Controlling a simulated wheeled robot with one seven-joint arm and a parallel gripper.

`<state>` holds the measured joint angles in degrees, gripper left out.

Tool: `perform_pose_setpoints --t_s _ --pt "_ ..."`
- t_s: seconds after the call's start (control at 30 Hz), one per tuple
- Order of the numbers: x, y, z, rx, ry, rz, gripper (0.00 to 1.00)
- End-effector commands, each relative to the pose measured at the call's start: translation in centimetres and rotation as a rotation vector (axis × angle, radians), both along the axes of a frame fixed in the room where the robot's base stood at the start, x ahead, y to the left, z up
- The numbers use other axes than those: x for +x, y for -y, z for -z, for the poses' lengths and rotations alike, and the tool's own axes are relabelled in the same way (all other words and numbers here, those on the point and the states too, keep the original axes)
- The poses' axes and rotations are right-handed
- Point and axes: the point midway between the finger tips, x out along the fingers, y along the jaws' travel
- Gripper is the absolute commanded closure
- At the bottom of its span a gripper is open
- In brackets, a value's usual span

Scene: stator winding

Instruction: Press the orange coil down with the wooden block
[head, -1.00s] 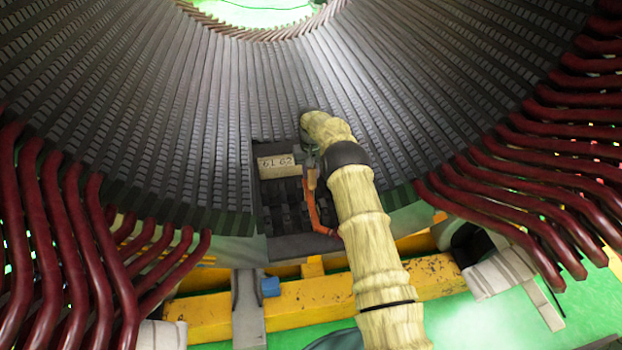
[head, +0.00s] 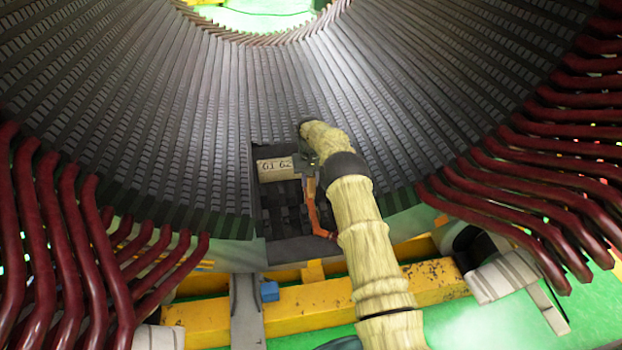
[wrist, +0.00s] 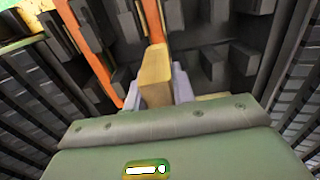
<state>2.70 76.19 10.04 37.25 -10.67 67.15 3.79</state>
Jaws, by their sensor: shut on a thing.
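My gripper (head: 308,168) is at the end of my pale-wrapped arm, inside the dark gap in the stator. In the wrist view, its grey fingers (wrist: 182,82) are shut on a tan wooden block (wrist: 155,72), which sticks out beyond them. The orange coil (head: 312,208) runs down below the gripper in the head view and bends at its lower end. In the wrist view, an orange strip (wrist: 153,20) lies directly beyond the block's end, and another orange strip (wrist: 92,55) runs to the left. Whether the block touches the coil is unclear.
A pale marked piece (head: 276,170) is left of the gripper in the gap. Grey slotted stator walls (head: 180,130) rise on both sides. Dark red coil ends (head: 75,240) fan out at left and right. A yellow beam (head: 320,303) crosses below.

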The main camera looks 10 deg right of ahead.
Motion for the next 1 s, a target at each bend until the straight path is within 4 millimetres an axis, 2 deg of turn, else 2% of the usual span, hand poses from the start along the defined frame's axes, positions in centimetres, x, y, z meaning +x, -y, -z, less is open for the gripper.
perform_pose_setpoints --t_s 0.7,1.0 --pt "0.0 0.2 4.8 0.000 0.001 0.002 1.00" --pt "0.0 0.1 6.1 0.001 0.001 0.002 1.00"
